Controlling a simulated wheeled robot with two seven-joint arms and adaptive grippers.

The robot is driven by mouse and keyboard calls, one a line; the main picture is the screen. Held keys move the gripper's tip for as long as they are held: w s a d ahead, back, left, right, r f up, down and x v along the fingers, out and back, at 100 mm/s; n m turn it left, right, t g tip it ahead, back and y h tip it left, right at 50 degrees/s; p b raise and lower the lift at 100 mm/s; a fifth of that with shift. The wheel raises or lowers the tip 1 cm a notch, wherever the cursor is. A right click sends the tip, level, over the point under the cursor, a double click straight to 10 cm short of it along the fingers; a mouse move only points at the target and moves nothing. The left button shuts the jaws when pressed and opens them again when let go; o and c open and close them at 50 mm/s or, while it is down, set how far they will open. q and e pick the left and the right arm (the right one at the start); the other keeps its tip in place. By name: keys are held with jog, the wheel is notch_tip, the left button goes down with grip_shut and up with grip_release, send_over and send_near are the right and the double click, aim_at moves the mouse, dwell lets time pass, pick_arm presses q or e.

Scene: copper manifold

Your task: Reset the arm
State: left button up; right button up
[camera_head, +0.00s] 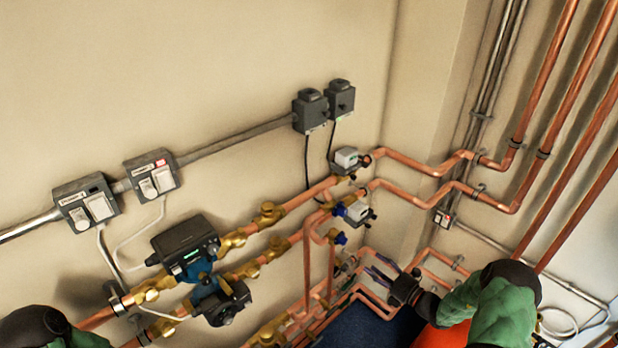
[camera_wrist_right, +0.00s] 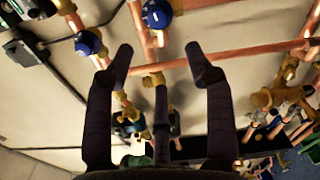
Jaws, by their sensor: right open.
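My right arm, green and black, comes in from the lower right in the head view. Its right gripper (camera_head: 378,280) is near the lower copper pipes, with dark fingers pointing left. Copper pipe and a brass fitting show behind the gap. I cannot tell how far the fingers are from the pipes. Only a black and green part of my left arm shows at the lower left of the head view; its gripper is out of frame.
Copper pipes (camera_head: 415,167) run along the wall. Blue-handled valves (camera_wrist_right: 157,13) show in the wrist view. A pump (camera_head: 190,250) and grey switch boxes (camera_head: 87,203) are at the left. The wall (camera_head: 200,70) above is bare.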

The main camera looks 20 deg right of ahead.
jog(key=s+a+f+n+g+y, duration=0.25)
jog(key=a+f+n+g, duration=0.35)
jog(key=a, duration=0.6)
jog(key=s+a+f+m+g+h+b, duration=0.1)
jog(key=s+a+f+m+g, duration=0.4)
jog(key=s+a+m, duration=0.5)
jog(key=s+a+f+m+g+h+b, duration=0.2)
jog(key=s+a+f+m, duration=0.7)
jog(key=m, duration=1.5)
jog(key=a+f+g+h, duration=0.1)
jog(key=a+g+h, duration=0.1)
jog(key=g, duration=0.1)
jog(key=shift+s+a+m, duration=0.15)
jog(key=shift+s+m, duration=0.25)
jog(key=shift+h, duration=0.25)
